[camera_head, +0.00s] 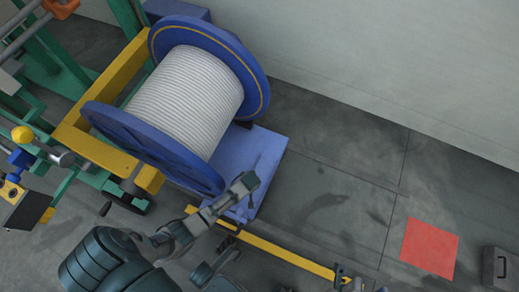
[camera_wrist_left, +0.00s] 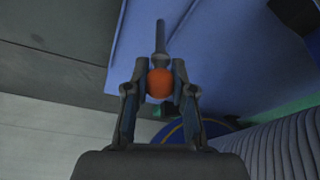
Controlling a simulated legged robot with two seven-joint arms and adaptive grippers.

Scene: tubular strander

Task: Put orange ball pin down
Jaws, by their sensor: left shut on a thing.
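The orange ball pin (camera_wrist_left: 160,84) shows in the left wrist view, with an orange ball and a grey shaft pointing up in the picture. My left gripper (camera_wrist_left: 160,76) is shut on the ball, one finger on each side. In the head view my left gripper (camera_head: 240,192) is over the near edge of a blue platform (camera_head: 266,162), beside the spool. The ball pin cannot be made out in the head view. In the left wrist view the blue platform (camera_wrist_left: 225,50) lies behind the pin; I cannot tell whether they touch.
A blue spool (camera_head: 190,95) wound with grey cable sits in a yellow frame (camera_head: 85,140). A yellow bar (camera_head: 285,255) runs low across the front. A red square (camera_head: 430,247) marks the floor, with a grey box (camera_head: 500,267) beside it. Open floor lies right of the platform.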

